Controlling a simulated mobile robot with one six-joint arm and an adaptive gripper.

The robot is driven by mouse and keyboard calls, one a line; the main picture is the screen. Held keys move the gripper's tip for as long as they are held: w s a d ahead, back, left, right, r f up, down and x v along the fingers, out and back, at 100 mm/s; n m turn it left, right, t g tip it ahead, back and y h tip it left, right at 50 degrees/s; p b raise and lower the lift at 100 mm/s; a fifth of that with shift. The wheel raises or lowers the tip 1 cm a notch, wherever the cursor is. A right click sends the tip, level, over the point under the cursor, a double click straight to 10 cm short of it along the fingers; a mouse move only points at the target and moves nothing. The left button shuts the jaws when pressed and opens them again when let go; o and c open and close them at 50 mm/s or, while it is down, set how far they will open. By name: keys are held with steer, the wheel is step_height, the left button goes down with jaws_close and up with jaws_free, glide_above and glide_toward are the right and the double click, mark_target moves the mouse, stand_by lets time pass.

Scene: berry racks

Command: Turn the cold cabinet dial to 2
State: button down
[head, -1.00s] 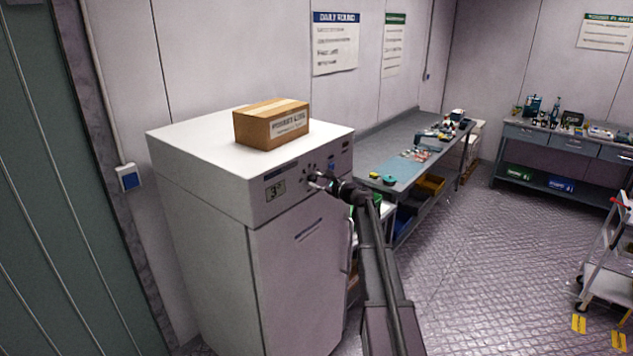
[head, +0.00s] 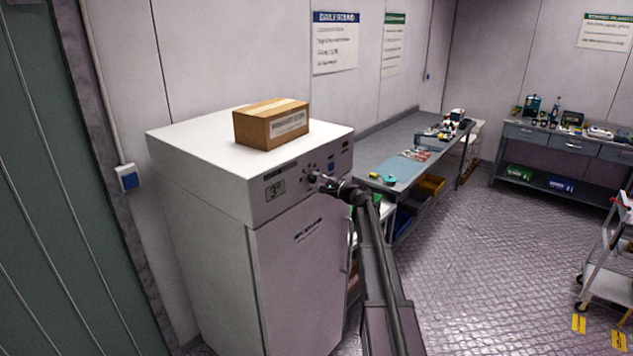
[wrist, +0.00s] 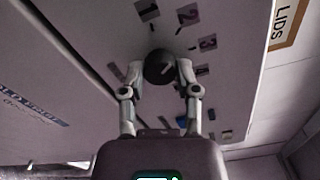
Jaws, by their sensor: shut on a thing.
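The cold cabinet (head: 200,170) is a tall white unit at the left of the head view, with a control panel along its upper front. Its dial (wrist: 160,67) is a dark round knob with a light mark on its face, in the middle of the wrist view. Number labels surround it, with the 2 label (wrist: 187,14) above and to its right. My gripper (wrist: 160,75) is shut on the dial, one finger on each side; it also shows at the panel in the head view (head: 315,178). I cannot tell exactly which number the mark points to.
A cardboard box (head: 272,124) stands on the cabinet's top. A grey workbench (head: 385,155) is close on the right, and a white cart (head: 610,260) stands far right. The floor between is clear.

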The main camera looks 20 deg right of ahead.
steer(key=shift+n, duration=0.6)
steer(key=shift+w, duration=0.1)
steer(key=shift+c, duration=1.7)
jaws_free()
steer(key=v, duration=1.2)
